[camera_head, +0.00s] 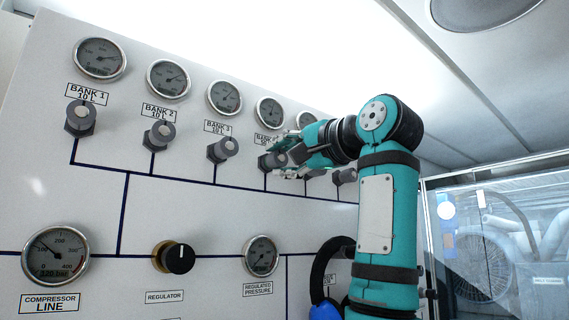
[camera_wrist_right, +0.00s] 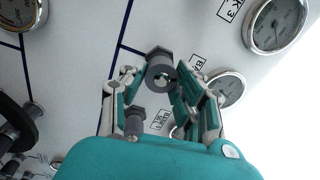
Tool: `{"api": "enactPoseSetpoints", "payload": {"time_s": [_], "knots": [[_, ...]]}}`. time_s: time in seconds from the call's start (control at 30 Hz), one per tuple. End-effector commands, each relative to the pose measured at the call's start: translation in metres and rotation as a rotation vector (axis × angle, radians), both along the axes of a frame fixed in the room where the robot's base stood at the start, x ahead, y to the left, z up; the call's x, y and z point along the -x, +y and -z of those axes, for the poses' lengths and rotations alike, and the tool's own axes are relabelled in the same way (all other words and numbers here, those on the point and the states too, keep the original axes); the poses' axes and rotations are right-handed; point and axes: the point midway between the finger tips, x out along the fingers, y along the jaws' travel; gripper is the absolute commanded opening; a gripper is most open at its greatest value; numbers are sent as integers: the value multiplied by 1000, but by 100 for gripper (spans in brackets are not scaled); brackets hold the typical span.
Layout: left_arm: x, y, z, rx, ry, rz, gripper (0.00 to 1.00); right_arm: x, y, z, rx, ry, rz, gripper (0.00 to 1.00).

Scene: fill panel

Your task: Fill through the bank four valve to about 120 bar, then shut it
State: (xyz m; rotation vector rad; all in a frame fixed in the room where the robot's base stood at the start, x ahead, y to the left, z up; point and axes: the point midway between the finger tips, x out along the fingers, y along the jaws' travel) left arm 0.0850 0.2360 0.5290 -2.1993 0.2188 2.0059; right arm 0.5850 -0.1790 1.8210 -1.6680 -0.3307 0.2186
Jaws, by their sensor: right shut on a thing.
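The bank four valve is a dark grey knob (camera_head: 266,162) in the upper row of the white panel, fourth from the left. Its label is partly covered by my gripper in the head view. My right gripper (camera_head: 287,158) reaches it from the right. My left gripper is not in view.
The bank three valve (camera_head: 222,149) stands close left, and another knob (camera_wrist_right: 136,121) close on the other side. Below are the compressor line gauge (camera_head: 55,253), the black regulator knob (camera_head: 180,257) and the regulated pressure gauge (camera_head: 260,255). A dark hose (camera_head: 320,272) hangs behind my right arm.

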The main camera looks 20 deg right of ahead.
Motion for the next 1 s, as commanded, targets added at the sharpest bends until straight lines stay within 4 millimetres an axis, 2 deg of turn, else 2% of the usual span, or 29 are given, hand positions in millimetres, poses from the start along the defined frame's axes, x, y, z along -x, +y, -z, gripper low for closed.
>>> {"api": "enactPoseSetpoints", "payload": {"time_s": [0.2,0.5,1.0], "knots": [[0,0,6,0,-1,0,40,1,0,-2,-171,52,0,0],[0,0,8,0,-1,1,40,1,-1,-2,-324,106,1,0],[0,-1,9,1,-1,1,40,2,-1,-3,-384,128,3,0]]}}
